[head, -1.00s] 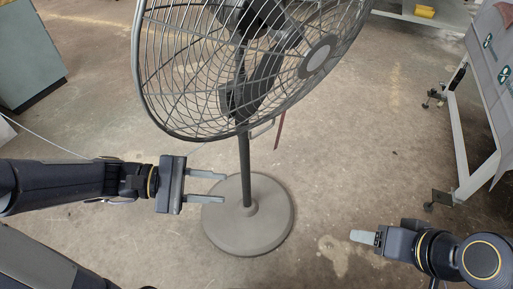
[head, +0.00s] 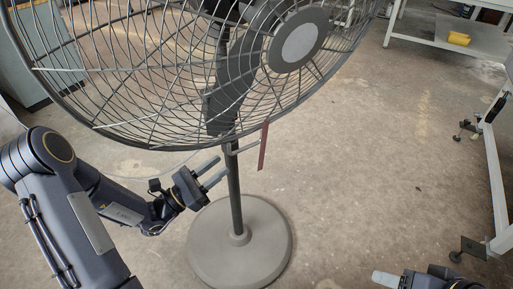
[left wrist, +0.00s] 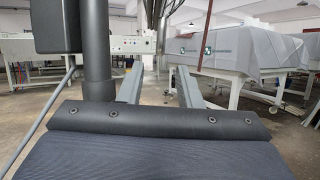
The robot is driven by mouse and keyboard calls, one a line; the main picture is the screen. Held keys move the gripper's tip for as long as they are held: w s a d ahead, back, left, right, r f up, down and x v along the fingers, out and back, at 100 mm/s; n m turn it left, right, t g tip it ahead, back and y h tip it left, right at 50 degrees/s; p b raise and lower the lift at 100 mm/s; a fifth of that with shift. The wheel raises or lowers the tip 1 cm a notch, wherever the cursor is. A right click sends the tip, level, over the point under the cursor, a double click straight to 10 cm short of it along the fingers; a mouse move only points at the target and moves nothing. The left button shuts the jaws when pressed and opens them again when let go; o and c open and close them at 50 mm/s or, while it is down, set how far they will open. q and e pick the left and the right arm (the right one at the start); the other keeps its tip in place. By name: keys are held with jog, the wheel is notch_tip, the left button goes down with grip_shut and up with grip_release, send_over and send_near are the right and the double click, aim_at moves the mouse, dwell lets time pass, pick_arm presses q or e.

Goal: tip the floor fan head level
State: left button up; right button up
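The floor fan's large round cage head (head: 190,75) fills the upper left of the head view, tilted, with a grey hub disc (head: 299,42). Its dark pole (head: 235,190) rises from a round grey base (head: 240,245). A thin dark red strip (head: 263,147) hangs below the cage. My left gripper (head: 219,173) is open and empty, just left of the pole and below the cage rim. In the left wrist view its two fingers (left wrist: 158,84) stand apart, and the pole (left wrist: 97,60) is left of them. My right gripper (head: 385,279) is at the bottom edge, partly cut off.
Another table's leg (head: 494,175) is at the right edge. A grey-green cabinet (head: 40,55) stands behind the cage. Floor right of the fan is clear.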

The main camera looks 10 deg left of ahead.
aim_at(239, 151)
pick_arm(q)
jog(key=b+x, duration=0.1)
jog(key=x, duration=0.7)
jog(key=shift+a, duration=0.1)
grip_shut()
